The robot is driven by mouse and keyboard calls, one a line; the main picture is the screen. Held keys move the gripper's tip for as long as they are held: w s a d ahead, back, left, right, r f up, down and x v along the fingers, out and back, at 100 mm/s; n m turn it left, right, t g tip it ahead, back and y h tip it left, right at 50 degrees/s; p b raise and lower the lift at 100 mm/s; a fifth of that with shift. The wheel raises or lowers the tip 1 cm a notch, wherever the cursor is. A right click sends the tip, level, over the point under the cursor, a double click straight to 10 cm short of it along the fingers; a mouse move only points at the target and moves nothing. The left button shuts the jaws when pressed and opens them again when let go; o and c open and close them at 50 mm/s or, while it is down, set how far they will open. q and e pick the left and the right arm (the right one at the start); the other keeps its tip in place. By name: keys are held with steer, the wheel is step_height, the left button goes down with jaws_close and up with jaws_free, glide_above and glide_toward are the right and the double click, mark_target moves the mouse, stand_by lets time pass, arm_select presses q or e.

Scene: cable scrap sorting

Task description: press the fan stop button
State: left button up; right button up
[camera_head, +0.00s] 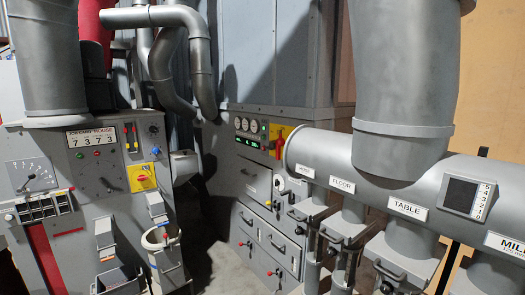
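No button in view has a readable fan stop label. The central cabinet (250,165) has small round gauges, green-lit readouts (246,142) and a red handle on a yellow plate (280,140). I cannot tell which control is the fan stop. Neither of my grippers shows.
A thick grey duct (325,155) runs across the right, with branches labelled "FLOOR" (342,179) and "TABLE" (407,209). It partly blocks the central cabinet. A large vertical pipe (405,80) joins it. Bare floor (216,262) shows between the two cabinets.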

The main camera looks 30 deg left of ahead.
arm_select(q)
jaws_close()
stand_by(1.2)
